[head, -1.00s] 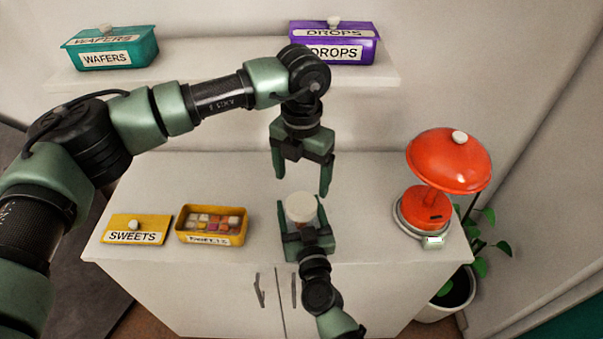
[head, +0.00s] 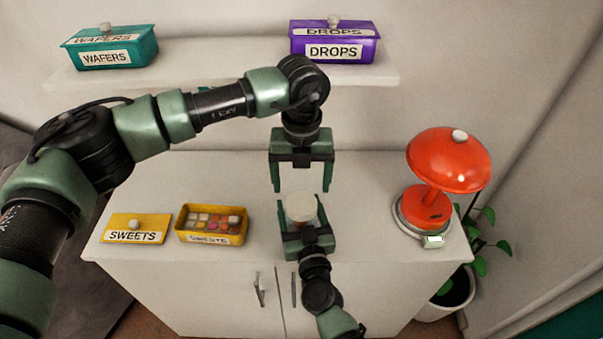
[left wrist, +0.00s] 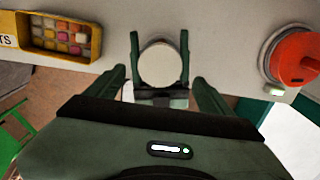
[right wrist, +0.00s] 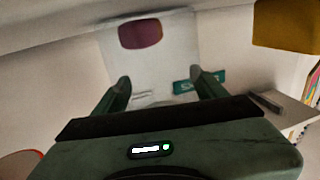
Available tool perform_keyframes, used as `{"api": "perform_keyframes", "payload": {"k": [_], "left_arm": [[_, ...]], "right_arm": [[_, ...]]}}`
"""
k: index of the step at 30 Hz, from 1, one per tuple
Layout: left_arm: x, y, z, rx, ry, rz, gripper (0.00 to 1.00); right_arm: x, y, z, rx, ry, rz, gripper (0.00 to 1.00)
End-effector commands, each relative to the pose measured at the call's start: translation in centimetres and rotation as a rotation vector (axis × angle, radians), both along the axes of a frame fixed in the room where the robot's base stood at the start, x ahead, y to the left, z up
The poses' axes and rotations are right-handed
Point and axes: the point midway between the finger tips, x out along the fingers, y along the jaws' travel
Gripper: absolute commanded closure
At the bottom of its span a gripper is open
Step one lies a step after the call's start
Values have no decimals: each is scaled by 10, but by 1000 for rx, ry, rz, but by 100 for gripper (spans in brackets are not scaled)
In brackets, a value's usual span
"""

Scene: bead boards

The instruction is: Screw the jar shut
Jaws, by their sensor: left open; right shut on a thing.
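The jar's round white lid (head: 300,208) sits on top of the jar at the front middle of the cabinet; how tightly it sits cannot be told. My right gripper (head: 303,222) is shut around the jar, which is mostly hidden under the lid and between the fingers. My left gripper (head: 302,188) is open and empty, above and slightly behind the lid, fingers pointing down. In the left wrist view the lid (left wrist: 160,66) shows as a pale disc between the right gripper's fingers, ahead of my left fingers. The right wrist view shows a pale shape between its fingers.
An open yellow sweets tin (head: 211,226) and its lid (head: 136,229) lie left on the cabinet top (head: 210,175). A red lamp (head: 447,165) stands at the right. A teal wafers tin (head: 110,48) and a purple drops tin (head: 334,45) are on the shelf behind.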

Motion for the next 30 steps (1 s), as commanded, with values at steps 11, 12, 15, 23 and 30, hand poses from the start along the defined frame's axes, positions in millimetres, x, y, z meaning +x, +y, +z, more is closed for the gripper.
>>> {"api": "perform_keyframes", "payload": {"k": [11, 12, 15, 23, 30], "left_arm": [[0, 0, -53, 0, 2, 1, 18], [0, 0, -55, 0, 2, 1, 18], [0, 0, -58, 0, 1, 0, 18], [0, 0, -59, 0, 0, 0, 18], [0, 0, -59, 0, 0, 0, 84]], "right_arm": [[0, 0, -1, 1, 1, 0, 100], [0, 0, -1, 1, 1, 0, 100], [0, 0, -1, 1, 1, 0, 100], [0, 0, -1, 1, 1, 0, 100], [0, 0, -1, 1, 1, 0, 100]]}}
